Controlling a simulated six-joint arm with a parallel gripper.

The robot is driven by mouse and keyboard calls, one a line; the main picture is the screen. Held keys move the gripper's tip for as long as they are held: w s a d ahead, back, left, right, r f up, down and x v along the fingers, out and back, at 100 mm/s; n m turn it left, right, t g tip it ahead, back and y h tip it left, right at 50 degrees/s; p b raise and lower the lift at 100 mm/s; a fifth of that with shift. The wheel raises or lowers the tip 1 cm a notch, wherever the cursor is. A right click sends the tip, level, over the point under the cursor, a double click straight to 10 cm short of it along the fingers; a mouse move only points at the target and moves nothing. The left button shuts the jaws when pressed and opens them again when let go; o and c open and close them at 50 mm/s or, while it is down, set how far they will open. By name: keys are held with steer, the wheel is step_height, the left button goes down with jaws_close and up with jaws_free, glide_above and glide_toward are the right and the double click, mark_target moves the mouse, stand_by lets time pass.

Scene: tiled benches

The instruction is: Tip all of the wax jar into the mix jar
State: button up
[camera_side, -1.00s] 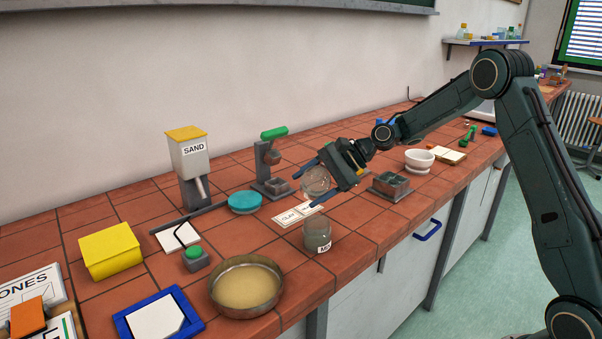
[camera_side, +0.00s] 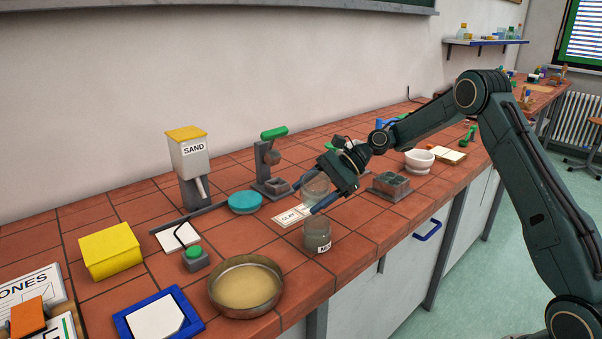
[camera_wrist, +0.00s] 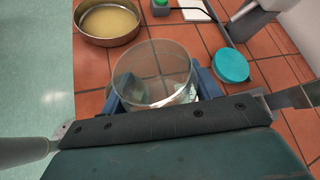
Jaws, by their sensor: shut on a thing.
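My gripper (camera_side: 312,194) is shut on a clear glass jar (camera_side: 316,183), taken to be the wax jar; no label on it is readable. It is held above the bench, just above and behind the mix jar. In the wrist view the held jar (camera_wrist: 155,66) sits between the blue fingers, with its wide rim showing. Something pale shows low in it, but I cannot tell how much. The mix jar (camera_side: 317,237), a glass jar with a white label, stands upright on the tiles. The two jars look close in the side view; I cannot tell whether they touch.
A shallow pan (camera_side: 246,287) of tan material stands left of the mix jar. A teal round lid (camera_side: 245,202), label cards (camera_side: 291,216) and a grey block tray (camera_side: 390,186) are nearby. A white mortar (camera_side: 419,161) is farther right. The bench's front edge is close to the mix jar.

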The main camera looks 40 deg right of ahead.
mark_target(310, 192)
steer(key=shift+s+a+f+m+g+y, duration=0.2)
steer(key=shift+s+f+m+g+y, duration=0.1)
steer(key=shift+f+m+g+y, duration=0.25)
steer(key=shift+s+a+f+m+g+y, duration=0.2)
steer(key=shift+s+f+m+g+y, duration=0.1)
steer(key=shift+m+y, duration=0.35)
steer(key=shift+w+a+r+m, duration=0.15)
steer(key=shift+m, duration=0.15)
